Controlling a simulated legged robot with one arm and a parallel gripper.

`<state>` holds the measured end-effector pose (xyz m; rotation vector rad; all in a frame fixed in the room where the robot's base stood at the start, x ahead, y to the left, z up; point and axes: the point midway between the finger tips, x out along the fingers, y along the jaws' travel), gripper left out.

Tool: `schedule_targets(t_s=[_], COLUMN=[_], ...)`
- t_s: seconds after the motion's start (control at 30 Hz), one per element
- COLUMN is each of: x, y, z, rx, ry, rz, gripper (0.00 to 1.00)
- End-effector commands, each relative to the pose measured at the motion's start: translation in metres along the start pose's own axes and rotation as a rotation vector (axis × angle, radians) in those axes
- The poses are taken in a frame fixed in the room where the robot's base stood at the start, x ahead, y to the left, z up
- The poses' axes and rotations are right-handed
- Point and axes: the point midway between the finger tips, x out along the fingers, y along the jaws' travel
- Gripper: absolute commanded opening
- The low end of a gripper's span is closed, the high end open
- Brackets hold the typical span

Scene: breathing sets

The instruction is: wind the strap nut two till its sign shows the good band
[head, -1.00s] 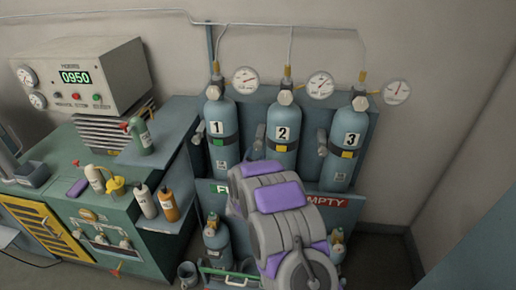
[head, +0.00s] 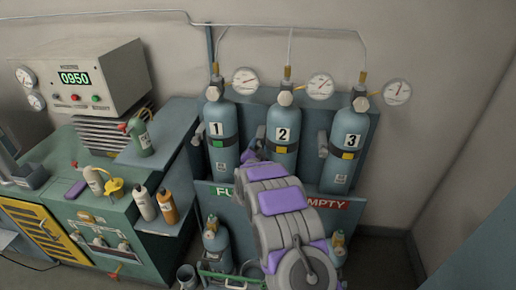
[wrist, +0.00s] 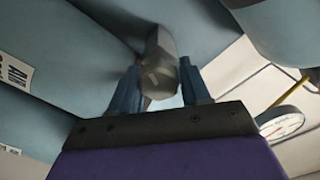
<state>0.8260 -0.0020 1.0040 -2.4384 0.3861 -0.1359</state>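Cylinder two (head: 284,115) stands upright in the middle of the rack, with a dark strap and a yellow sign (head: 280,149) below its number. Its grey strap nut (head: 260,132) sticks out at the strap's left side. In the wrist view the two blue-grey fingers stand apart, one on each side of a grey nut (wrist: 160,78). I cannot tell whether they touch it.
Cylinder one (head: 220,120), with a green sign, and cylinder three (head: 350,125), with a yellow sign, stand close on either side. Round gauges hang above. A green bench (head: 110,205) with several bottles stands at the left.

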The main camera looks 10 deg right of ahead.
Motion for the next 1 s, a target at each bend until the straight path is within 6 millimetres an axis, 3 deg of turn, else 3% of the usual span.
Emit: schedule_targets(t_s=[0.37,0.57,1.0], x=[-0.0002,-0.0002,-0.0004], y=[0.0001,-0.001,-0.0025], z=[-0.0001,-0.0017,-0.002], rx=[0.0,-0.029,-0.333], ry=[0.0,0.0,-0.002], rz=[0.0,0.001,0.001], gripper=[0.11,0.11,0.11])
